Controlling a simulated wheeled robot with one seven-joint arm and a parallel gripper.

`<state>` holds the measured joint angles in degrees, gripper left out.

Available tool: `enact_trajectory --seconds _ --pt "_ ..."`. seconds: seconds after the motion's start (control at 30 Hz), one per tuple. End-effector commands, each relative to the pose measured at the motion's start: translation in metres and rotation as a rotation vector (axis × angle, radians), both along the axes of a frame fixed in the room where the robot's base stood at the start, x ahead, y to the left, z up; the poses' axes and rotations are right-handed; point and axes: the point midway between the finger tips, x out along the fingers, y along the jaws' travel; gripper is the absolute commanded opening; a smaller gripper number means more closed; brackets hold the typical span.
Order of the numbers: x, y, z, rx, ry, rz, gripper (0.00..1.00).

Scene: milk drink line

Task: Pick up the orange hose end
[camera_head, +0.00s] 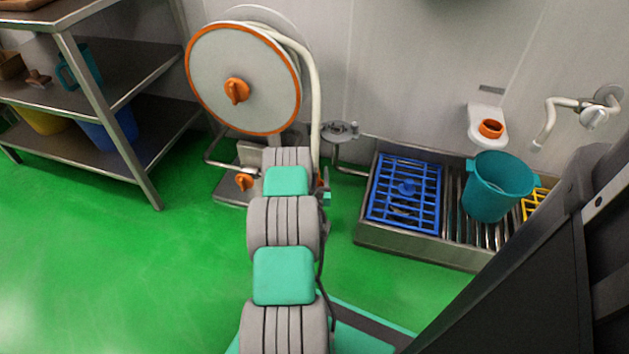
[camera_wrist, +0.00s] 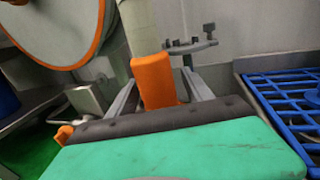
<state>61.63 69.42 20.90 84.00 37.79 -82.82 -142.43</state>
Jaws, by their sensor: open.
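The orange hose end (camera_wrist: 155,80) hangs upright at the bottom of a thick cream hose (camera_wrist: 137,27) in the wrist view. My gripper (camera_wrist: 160,85) is open, with one grey finger on each side of the hose end. The hose end stands between the fingers, with a gap visible at least on the right. In the head view the hose (camera_head: 316,110) runs down from the reel, and only a sliver of orange (camera_head: 320,180) shows beside my arm. My arm hides most of the gripper there.
The hose reel (camera_head: 215,75) with an orange rim is on the wall, close to my arm. A grey bracket (camera_wrist: 190,46) is just behind the hose end. A steel drain trough (camera_head: 380,238) with a blue grate (camera_head: 385,212) and teal bucket (camera_head: 495,190) lies right. Shelves (camera_head: 125,140) stand left.

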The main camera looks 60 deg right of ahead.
Motion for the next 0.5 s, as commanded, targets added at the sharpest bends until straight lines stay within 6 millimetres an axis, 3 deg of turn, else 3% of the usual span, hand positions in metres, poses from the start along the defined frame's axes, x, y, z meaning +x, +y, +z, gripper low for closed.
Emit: enact_trajectory --seconds 0.07,0.5 --pt "0.0000 -0.0001 0.0001 0.000 0.000 0.000 0.59" --pt "0.0002 -0.0001 0.0003 -0.001 0.000 0.000 0.23"
